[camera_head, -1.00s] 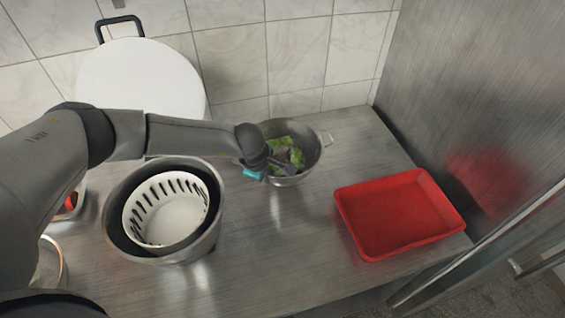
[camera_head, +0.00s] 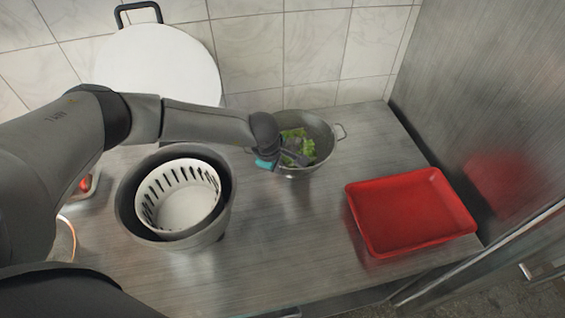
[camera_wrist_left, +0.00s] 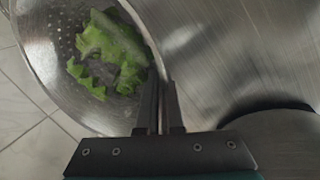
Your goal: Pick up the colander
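The colander (camera_head: 320,152) is a round metal bowl with side handles, standing on the steel counter near the back wall, with green lettuce (camera_head: 297,146) inside. In the left wrist view its perforated wall (camera_wrist_left: 62,42) fills the upper left, with lettuce in it. My left gripper (camera_head: 298,160) reaches over its near left rim. In the left wrist view the left gripper's fingers (camera_wrist_left: 162,80) are close together with the rim running between them, one finger inside and one outside. Part of the near left rim is hidden by the gripper. My right gripper is not in view.
A grey pot (camera_head: 128,205) with a white slotted basket (camera_head: 180,208) stands left of the colander. A red tray (camera_head: 405,212) lies to the right. A large white round lid (camera_head: 155,70) leans at the back wall. The counter between pot and tray is clear.

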